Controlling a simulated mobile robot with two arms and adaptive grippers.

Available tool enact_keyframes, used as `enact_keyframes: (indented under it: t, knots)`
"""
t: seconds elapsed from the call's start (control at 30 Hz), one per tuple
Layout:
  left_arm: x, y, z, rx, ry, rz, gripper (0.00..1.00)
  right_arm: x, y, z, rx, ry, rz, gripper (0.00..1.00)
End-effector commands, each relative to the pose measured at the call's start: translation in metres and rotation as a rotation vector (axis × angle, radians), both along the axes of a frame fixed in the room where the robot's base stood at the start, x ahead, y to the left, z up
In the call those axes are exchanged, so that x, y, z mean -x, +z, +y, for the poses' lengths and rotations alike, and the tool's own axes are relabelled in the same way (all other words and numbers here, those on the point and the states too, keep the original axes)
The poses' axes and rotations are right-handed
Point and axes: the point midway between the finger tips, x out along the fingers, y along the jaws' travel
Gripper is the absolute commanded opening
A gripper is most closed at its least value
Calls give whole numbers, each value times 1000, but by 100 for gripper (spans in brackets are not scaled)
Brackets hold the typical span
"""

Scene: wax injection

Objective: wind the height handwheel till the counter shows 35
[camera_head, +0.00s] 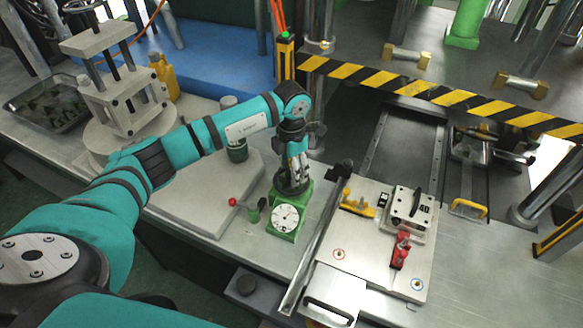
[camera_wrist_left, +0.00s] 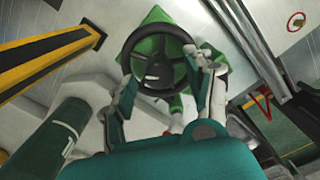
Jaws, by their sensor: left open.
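The height handwheel is a black spoked wheel (camera_head: 281,187) on top of a small green housing (camera_head: 284,234). A round white dial (camera_head: 286,217) sits on the housing's front; its reading is too small to make out. My left gripper (camera_head: 297,172) points down at the wheel from above, its fingers partly hiding it. In the left wrist view, the handwheel (camera_wrist_left: 157,62) lies between the spread fingers of my left gripper (camera_wrist_left: 170,80). The gripper is open, with one finger on each side of the wheel; I cannot tell whether they touch it. My right gripper is not seen.
A red-knobbed lever (camera_head: 233,202) stands left of the housing. A metal fixture plate (camera_head: 355,248) with a red clamp (camera_head: 401,250) lies to the right. A yellow-black post (camera_head: 286,60) and striped bar (camera_head: 430,92) stand behind. A grey slab (camera_head: 190,205) lies under my arm.

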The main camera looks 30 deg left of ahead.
Motion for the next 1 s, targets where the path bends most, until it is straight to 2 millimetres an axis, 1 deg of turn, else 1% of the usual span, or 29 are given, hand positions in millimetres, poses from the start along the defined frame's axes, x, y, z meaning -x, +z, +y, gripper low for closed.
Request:
enact_keyframes:
  t: [0.1, 0.17, 0.43, 0.47, 0.83, 0.87, 1.0]
  knots:
    - [0, -9, 0, 0, -1, 1, 54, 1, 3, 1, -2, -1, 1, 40]
    - [0, -12, 0, 0, -2, 1, 54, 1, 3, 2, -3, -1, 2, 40]
    - [0, -14, 0, -1, -1, 0, 54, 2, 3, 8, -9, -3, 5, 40]
    - [0, -14, 0, -1, -1, 0, 51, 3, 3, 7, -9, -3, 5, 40]
    - [0, -13, 0, 0, -1, 0, 3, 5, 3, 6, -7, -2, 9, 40]
    - [0, -13, 0, 0, -1, 0, 0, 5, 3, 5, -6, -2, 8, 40]
    - [0, -13, 0, 0, 3, 0, 0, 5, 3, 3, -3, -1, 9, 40]
